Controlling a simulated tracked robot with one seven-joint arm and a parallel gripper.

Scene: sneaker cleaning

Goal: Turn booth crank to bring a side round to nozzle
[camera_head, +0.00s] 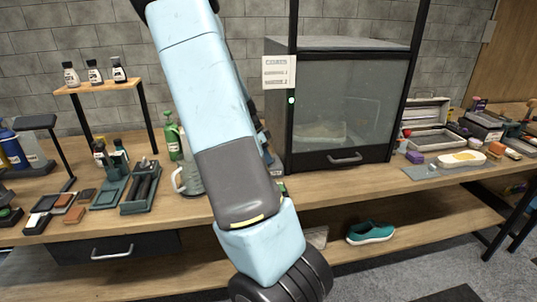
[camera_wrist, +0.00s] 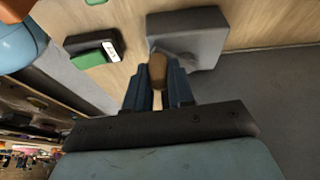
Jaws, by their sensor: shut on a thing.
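The booth (camera_head: 343,158) is a dark-framed cabinet with a hazy front pane, standing on the bench. A pale sneaker (camera_head: 322,131) shows dimly inside it. In the wrist view, my gripper (camera_wrist: 158,82) is shut on a brown crank knob (camera_wrist: 157,66), which stands between its blue fingers. A grey block (camera_wrist: 196,36) lies just beyond the knob; I cannot tell how the two join. In the head view my arm hides the crank and most of my gripper, at the booth's left side.
A grey jug (camera_head: 190,179) and a green bottle (camera_head: 173,140) stand close left of my arm. Brushes and a bottle rack (camera_head: 95,87) are farther left. Trays (camera_head: 440,140) lie right of the booth. A teal shoe (camera_head: 371,232) is on the lower shelf.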

